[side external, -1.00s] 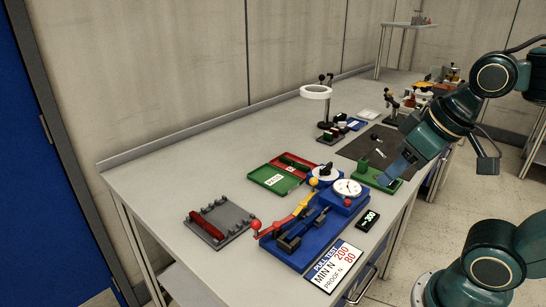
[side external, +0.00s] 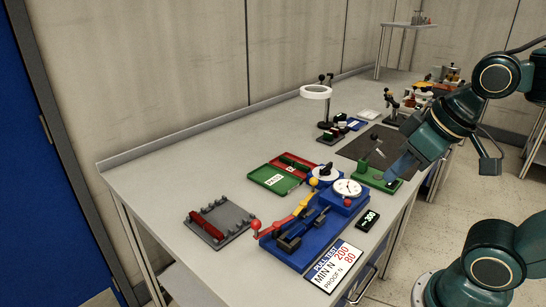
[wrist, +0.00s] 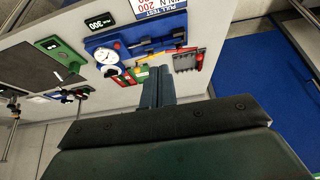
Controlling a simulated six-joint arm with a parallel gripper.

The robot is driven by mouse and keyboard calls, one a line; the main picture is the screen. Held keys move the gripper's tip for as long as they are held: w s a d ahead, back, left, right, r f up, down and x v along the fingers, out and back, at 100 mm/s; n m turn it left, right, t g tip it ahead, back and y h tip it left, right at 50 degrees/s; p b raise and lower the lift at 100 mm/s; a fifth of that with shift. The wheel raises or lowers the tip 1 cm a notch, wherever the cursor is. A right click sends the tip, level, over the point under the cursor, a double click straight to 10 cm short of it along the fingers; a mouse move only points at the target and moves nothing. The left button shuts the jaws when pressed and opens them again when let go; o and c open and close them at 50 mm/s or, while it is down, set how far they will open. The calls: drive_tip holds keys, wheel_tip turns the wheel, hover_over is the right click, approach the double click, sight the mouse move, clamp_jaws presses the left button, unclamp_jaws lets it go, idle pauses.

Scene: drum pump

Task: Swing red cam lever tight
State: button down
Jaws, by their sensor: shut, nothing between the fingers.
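The blue pull-test fixture (side external: 310,245) stands near the front edge of the bench, with a round white dial (side external: 347,188). A red-and-yellow lever (side external: 285,221) lies along its left side, with a red ball (side external: 255,225) at its near end. I cannot tell whether this is the cam lever or how tight it is. My gripper (side external: 396,170) is by the green stand, behind and right of the fixture, apart from the lever. Its fingers (wrist: 157,80) are together and empty.
A green stand (side external: 376,179) is close to my gripper at the dark mat (side external: 352,150). A grey plate with a red bar (side external: 222,222) lies left of the fixture. Green and red trays (side external: 272,180) and a ring lamp (side external: 316,92) stand behind. The bench's near left is clear.

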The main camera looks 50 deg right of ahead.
drive_tip(key=w+a+f+m+g, duration=0.1)
drive_tip(key=w+a+f, duration=0.2)
drive_tip(key=w+a, duration=0.3)
drive_tip(key=w+a+f+m+g, duration=0.1)
drive_tip(key=w+a+f, duration=0.2)
drive_tip(key=w+a, duration=0.4)
drive_tip(key=shift+w+f+h, duration=0.15)
drive_tip(key=shift+w+h, duration=0.1)
drive_tip(key=shift+h, duration=0.05)
drive_tip(key=shift+f, duration=0.1)
idle(0.4)
drive_tip(key=w+d+f, duration=0.1)
drive_tip(key=w+f, duration=0.5)
drive_tip(key=f, duration=0.4)
drive_tip(key=shift+w+d, duration=0.15)
drive_tip(key=shift+w, duration=0.25)
